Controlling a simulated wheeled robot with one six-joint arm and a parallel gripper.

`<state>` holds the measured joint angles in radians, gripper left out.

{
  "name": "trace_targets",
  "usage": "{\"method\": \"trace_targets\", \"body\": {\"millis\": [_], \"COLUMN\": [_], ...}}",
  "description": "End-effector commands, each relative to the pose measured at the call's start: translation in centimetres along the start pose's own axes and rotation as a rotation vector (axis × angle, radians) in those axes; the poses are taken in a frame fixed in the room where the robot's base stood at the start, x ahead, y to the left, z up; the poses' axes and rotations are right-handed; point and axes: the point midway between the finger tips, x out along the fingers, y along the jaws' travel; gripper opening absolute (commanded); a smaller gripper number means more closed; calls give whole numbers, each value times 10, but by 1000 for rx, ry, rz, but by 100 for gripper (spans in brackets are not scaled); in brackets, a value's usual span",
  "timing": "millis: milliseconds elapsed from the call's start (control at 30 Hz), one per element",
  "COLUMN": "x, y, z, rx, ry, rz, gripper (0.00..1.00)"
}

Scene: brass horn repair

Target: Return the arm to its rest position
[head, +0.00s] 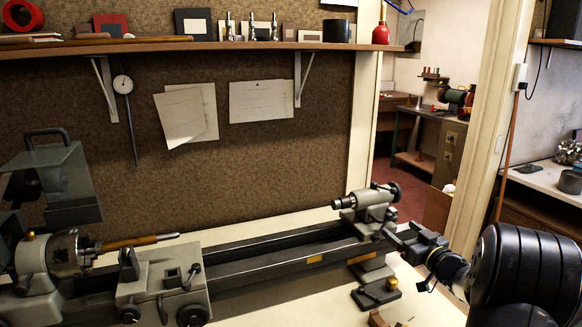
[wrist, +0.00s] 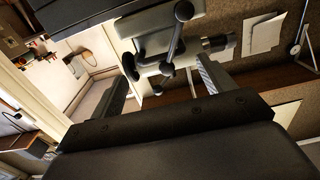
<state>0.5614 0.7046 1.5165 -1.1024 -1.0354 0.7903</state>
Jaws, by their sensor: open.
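My gripper (head: 390,232) is at the right end of the lathe, low beside the tailstock (head: 365,203), with my black arm reaching in from the right. In the wrist view my gripper (wrist: 163,87) has its two fingers spread apart with nothing held between them. The tailstock's ball-ended lever (wrist: 167,65) shows beyond and between the fingertips in that view. I cannot tell whether a finger touches the tailstock.
The lathe bed (head: 290,264) runs left to the headstock chuck (head: 60,255), which carries a rod with a wooden section (head: 135,242). A shelf (head: 200,45) hangs above. A small dark block (head: 376,292) lies on the bench. A doorway opens behind.

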Motion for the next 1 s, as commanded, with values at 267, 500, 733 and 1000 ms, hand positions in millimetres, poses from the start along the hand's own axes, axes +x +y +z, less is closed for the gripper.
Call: {"method": "trace_targets", "body": {"millis": [267,500,733,1000], "x": [43,51,51,55], "y": [-1,-3,-3,-9], "z": [-1,0,0,-12], "rx": [-1,0,0,-13], "ry": [0,0,0,16], "rz": [-3,0,0,1], "gripper": [77,77,77,77]}}
